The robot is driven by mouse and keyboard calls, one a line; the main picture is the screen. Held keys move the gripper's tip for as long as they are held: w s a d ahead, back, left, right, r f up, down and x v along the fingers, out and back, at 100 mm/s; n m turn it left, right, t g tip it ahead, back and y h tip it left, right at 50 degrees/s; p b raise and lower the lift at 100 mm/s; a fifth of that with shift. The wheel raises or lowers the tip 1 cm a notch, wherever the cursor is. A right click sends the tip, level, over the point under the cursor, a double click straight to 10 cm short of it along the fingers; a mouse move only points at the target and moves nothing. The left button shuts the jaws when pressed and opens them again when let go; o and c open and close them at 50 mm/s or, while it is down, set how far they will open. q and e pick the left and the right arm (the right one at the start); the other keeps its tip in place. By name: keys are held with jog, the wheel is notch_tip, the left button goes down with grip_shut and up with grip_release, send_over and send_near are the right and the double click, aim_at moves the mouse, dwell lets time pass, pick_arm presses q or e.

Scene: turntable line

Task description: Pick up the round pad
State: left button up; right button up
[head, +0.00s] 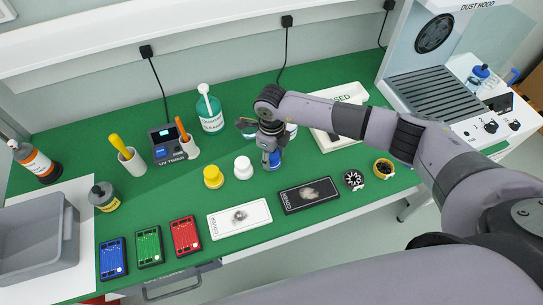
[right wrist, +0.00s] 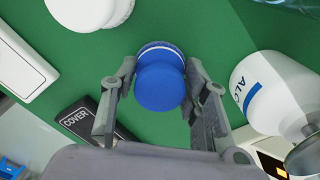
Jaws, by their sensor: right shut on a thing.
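My right gripper (head: 271,154) is shut on the blue round pad (head: 273,165). In the right wrist view the blue round pad (right wrist: 160,84) is between the two fingers of my right gripper (right wrist: 160,68), with a thin white band near its far edge. I cannot tell whether the pad touches the green bench. A white round pad (head: 243,167) and a yellow round pad (head: 213,177) stand to the left of the gripper, apart from it. The white one also shows at the top of the right wrist view (right wrist: 88,10). My left gripper is not in view.
A black cover (head: 310,196) and a white cover (head: 239,219) lie in front. A white bottle (right wrist: 277,92) stands close to the right gripper. A white tray (head: 331,141) lies behind, and two small round parts (head: 353,180) lie to the right.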

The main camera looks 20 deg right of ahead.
notch_tip(320, 180, up, 20)
jog(key=b, duration=0.5)
jog(key=o, duration=0.6)
jog(key=c, duration=0.5)
